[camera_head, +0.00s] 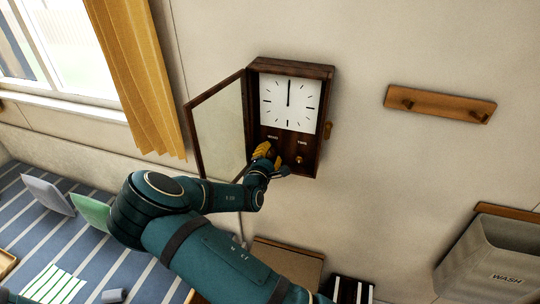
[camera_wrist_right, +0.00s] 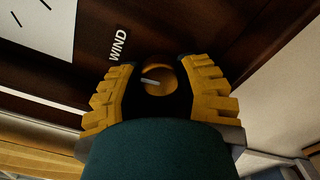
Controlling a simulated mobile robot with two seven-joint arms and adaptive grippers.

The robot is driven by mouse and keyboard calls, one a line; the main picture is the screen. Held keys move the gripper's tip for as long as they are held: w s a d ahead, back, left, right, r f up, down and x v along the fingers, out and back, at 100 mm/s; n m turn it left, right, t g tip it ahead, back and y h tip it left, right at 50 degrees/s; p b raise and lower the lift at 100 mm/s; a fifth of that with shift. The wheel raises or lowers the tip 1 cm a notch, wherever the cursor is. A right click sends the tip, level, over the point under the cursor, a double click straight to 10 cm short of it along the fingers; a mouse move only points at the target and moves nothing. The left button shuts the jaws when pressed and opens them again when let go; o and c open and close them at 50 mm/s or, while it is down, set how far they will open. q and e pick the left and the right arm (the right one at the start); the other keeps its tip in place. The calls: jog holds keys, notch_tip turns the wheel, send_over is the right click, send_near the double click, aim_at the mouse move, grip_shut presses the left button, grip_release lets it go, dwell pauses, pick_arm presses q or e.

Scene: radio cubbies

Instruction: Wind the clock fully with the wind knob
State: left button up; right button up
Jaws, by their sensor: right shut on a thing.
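The dark wooden wall clock (camera_head: 325,105) hangs with its glass door (camera_head: 218,125) swung open to the left. Its white face (camera_head: 289,102) shows both hands pointing to the top. My right gripper (camera_head: 267,152) reaches up to the panel below the face, at the left side. In the right wrist view its yellow fingers (camera_wrist_right: 158,88) are shut on the round brass wind knob (camera_wrist_right: 160,76), one on each side. A pale pointer mark lies across the knob. The WIND label (camera_wrist_right: 118,44) is beside it. In the head view the gripper mostly hides this knob. My left gripper is not in view.
A second knob (camera_head: 299,159) under the TIME label sits right of my gripper. A small wooden piece (camera_head: 327,130) projects from the clock's right side. A peg rack (camera_head: 440,103) is on the wall, and a grey WASH bin (camera_head: 490,258) is lower right. A yellow curtain (camera_head: 140,75) hangs left.

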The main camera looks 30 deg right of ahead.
jog(key=m+b, duration=0.1)
jog(key=m, duration=0.2)
jog(key=shift+f+b, duration=0.1)
jog(key=shift+b, duration=0.2)
grip_shut()
jog(key=m+b, duration=0.1)
jog(key=m, duration=0.2)
jog(key=shift+m, duration=0.4)
jog(key=m+b, duration=0.2)
jog(key=m, duration=0.1)
jog(key=shift+m, duration=0.4)
jog(key=m+b, duration=0.1)
jog(key=m, duration=0.2)
jog(key=shift+m, duration=0.3)
jog(key=m+b, duration=0.3)
jog(key=m, duration=0.2)
pick_arm(q)
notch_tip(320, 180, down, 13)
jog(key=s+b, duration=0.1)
jog(key=b, duration=0.2)
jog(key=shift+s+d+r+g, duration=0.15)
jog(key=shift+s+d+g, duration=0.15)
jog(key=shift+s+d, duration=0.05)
pick_arm(e)
jog(key=m, duration=0.5)
jog(key=shift+r, duration=0.2)
jog(key=o, duration=0.9)
grip_release()
